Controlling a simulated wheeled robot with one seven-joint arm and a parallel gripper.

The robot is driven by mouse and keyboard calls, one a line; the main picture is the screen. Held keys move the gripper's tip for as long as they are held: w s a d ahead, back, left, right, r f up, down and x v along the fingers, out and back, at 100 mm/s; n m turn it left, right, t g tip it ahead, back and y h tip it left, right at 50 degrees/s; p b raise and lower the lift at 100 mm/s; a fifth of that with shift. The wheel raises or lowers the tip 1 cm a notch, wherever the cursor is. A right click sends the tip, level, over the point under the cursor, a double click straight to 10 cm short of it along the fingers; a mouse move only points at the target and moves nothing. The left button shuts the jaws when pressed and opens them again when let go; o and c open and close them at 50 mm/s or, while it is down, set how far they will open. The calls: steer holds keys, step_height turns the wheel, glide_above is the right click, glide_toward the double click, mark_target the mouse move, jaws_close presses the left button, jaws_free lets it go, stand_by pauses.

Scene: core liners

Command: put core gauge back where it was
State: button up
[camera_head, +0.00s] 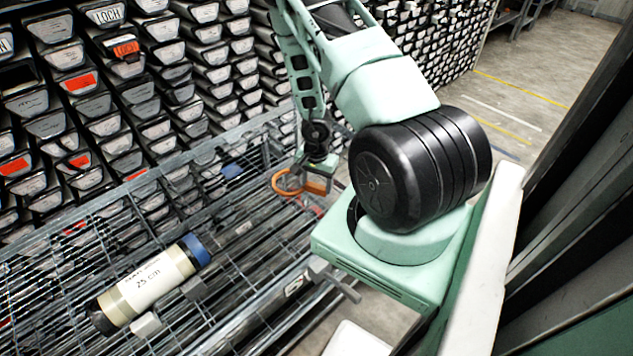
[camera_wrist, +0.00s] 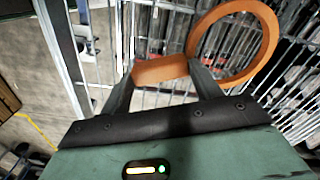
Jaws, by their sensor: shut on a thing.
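The core gauge (camera_head: 317,187) is an orange ring with a short block-like handle. In the wrist view, my gripper (camera_wrist: 163,82) is shut on the handle (camera_wrist: 160,69), with the ring sticking out to the right. In the head view, my gripper (camera_head: 318,172) holds it over the right part of the wire mesh rack (camera_head: 235,262). The ring looks empty; I see mesh bars through it. I cannot tell whether the gauge touches the mesh.
Another blue-capped piece (camera_head: 232,171) lies farther back. Stacked core trays (camera_head: 130,90) wall the back. Floor is open at upper right.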

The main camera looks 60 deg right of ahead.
steer(key=o, duration=1)
steer(key=shift+r, duration=0.1)
step_height(320, 180, up, 12)
steer(key=p, duration=0.6)
steer(key=shift+p, duration=0.35)
steer(key=shift+a, duration=0.1)
